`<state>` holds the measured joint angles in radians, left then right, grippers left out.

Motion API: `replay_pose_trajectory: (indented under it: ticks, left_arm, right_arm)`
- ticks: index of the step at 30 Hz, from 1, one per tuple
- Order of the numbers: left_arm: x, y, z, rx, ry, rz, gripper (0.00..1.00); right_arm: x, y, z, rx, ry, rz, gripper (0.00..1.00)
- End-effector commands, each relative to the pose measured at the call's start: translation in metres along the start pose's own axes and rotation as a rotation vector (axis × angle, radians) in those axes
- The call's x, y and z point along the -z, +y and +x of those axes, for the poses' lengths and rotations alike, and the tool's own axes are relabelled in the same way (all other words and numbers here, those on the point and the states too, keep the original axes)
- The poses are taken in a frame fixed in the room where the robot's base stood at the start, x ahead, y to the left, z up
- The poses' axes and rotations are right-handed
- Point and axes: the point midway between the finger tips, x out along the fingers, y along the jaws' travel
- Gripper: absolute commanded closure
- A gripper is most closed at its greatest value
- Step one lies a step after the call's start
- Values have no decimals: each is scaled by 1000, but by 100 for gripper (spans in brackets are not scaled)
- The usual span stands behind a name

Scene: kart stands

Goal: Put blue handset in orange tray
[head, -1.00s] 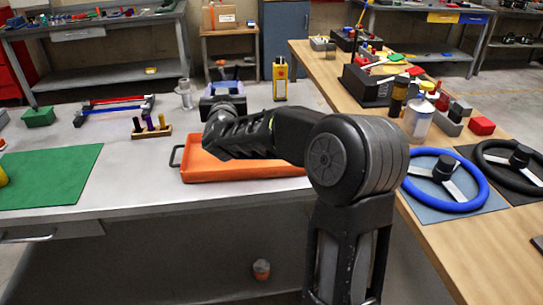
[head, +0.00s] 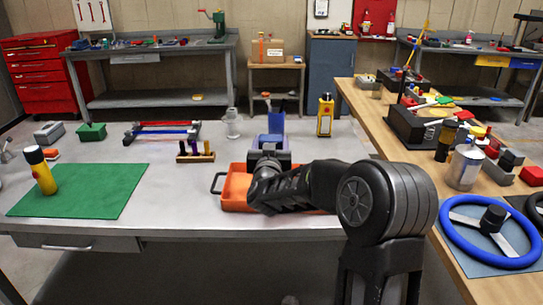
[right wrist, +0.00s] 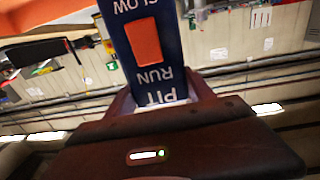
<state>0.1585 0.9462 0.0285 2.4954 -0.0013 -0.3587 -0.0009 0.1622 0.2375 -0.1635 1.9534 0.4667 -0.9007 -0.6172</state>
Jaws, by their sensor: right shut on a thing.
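The blue handset (head: 276,124) stands up out of my right gripper (head: 269,146) in the head view. In the right wrist view the handset (right wrist: 168,85) is held upright in the frame, with white lettering and an orange patch (right wrist: 143,42) on its face. My right gripper is shut on it. The orange tray (head: 234,187) lies on the grey bench, partly hidden under my right arm. The gripper and handset appear over or just behind the tray's far side; their height above it is hard to tell. My left gripper is not in view.
A yellow handset (head: 325,115) stands behind and right of the tray. A small wooden rack (head: 196,157) and a grey metal piece (head: 232,122) stand left of it. The green mat (head: 85,192) with a yellow bottle (head: 40,170) lies farther left. A wooden counter (head: 395,130) borders the right.

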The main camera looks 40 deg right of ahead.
Motion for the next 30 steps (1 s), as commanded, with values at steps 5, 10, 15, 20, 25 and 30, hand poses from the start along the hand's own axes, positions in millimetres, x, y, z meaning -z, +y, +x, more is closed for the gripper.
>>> replay_pose_trajectory:
  ticks: [5,10,15,20,25,30]
  left_arm:
    - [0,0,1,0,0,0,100]
    - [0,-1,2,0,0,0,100]
    - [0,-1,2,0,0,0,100]
    - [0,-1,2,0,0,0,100]
    - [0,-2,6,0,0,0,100]
    - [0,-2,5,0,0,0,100]
  right_arm:
    - [-5,0,0,0,0,-1,100]
    - [-30,0,0,0,-2,-2,100]
    - [-37,0,0,1,2,0,100]
    - [-36,0,0,1,2,0,100]
    - [-41,0,0,1,0,0,38]
    - [-40,0,0,1,0,0,24]
